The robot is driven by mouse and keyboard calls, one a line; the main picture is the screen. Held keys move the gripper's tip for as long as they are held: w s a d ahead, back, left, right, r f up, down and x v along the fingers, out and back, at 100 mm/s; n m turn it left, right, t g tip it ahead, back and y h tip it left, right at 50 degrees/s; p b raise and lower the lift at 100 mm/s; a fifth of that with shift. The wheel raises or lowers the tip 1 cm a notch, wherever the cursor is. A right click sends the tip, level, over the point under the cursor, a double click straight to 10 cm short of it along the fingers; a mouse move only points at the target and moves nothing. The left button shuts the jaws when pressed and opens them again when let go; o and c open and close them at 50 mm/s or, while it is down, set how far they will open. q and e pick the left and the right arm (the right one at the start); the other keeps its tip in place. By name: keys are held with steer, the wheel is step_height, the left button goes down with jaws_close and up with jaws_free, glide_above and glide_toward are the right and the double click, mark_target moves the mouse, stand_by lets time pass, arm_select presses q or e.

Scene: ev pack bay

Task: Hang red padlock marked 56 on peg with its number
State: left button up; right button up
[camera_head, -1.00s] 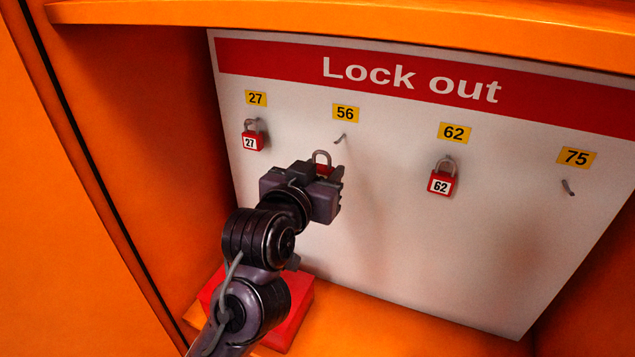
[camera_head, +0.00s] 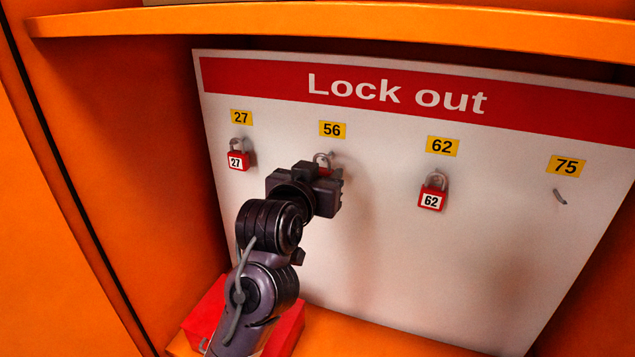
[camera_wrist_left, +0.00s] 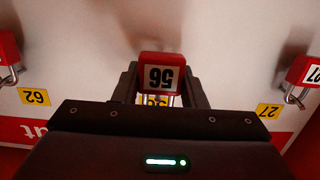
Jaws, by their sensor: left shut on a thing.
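The red padlock marked 56 (camera_wrist_left: 162,76) is between the fingers of my left gripper (camera_wrist_left: 160,88), its number upside down in the left wrist view. In the head view, the left gripper (camera_head: 326,184) is shut on it just below the yellow 56 label (camera_head: 332,129). The padlock's grey shackle (camera_head: 322,159) points up above the fingers, close to the peg (camera_head: 335,156) under that label. The gripper hides most of the padlock body there. I cannot tell whether the shackle is around the peg or only in front of it. My right gripper is not in view.
The white Lock out board (camera_head: 420,270) stands inside an orange cabinet. Red padlock 27 (camera_head: 237,160) hangs on the left, red padlock 62 (camera_head: 432,198) on the right. The 75 peg (camera_head: 560,197) is bare. A red box (camera_head: 205,313) sits below; an orange shelf (camera_head: 330,22) runs above.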

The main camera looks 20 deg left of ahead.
arm_select(q)
steer(key=shift+w+f+b, duration=0.1)
steer(key=shift+w+b, duration=0.2)
steer(key=shift+w, duration=0.5)
steer(key=shift+w+f, duration=0.2)
steer(key=shift+w, duration=0.35)
steer(key=shift+f, duration=0.1)
steer(key=o, duration=0.8)
steer(key=shift+o, duration=1.4)
steer(key=shift+a, duration=0.25)
steer(key=shift+d, duration=0.2)
steer(key=shift+s+f, duration=0.1)
